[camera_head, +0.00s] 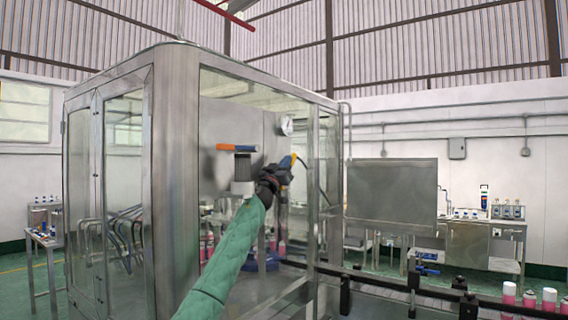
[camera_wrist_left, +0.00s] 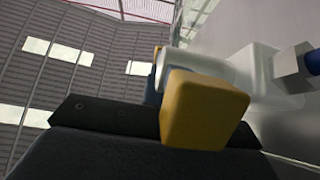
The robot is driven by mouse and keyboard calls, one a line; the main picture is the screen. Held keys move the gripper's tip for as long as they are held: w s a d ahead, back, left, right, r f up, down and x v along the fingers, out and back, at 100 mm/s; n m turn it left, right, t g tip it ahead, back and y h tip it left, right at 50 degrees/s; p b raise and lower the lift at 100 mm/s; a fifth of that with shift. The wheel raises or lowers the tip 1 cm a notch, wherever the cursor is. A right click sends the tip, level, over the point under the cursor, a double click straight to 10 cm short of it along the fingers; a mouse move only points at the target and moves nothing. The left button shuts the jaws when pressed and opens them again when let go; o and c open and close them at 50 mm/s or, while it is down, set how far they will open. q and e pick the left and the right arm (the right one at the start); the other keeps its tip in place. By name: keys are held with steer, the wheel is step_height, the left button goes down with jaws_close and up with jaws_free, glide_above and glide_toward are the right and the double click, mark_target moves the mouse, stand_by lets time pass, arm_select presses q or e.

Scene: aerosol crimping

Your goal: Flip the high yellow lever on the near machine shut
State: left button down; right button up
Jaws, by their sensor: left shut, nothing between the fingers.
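The high yellow lever (camera_head: 289,160) shows small on the near machine, with a blue part beside its yellow grip. In the left wrist view the yellow grip (camera_wrist_left: 205,110) is large and close, with blue behind it. My left gripper (camera_head: 284,170) is dark and shut with nothing in it, just at the lever. In the left wrist view its dark fingers (camera_wrist_left: 125,118) lie against or just under the grip; whether they touch is unclear. The gripper partly hides the lever in the head view, so its exact angle is unclear. My right gripper is not in view.
An orange lever (camera_head: 225,147) with a blue end stands left of my gripper. A round gauge (camera_head: 287,126) is above. The metal-framed glass enclosure (camera_head: 175,170) stands close on the left. A dark conveyor rail (camera_head: 440,292) with pink cans (camera_head: 509,292) runs to the right.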

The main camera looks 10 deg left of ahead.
arm_select(q)
steer(key=shift+s+a+f, duration=0.25)
steer(key=shift+s+f, duration=0.2)
steer(key=shift+s, duration=0.05)
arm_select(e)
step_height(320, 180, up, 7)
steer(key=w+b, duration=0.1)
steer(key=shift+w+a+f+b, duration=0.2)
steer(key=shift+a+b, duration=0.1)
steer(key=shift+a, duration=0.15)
arm_select(q)
steer(key=v, duration=0.6)
steer(key=shift+f, duration=0.15)
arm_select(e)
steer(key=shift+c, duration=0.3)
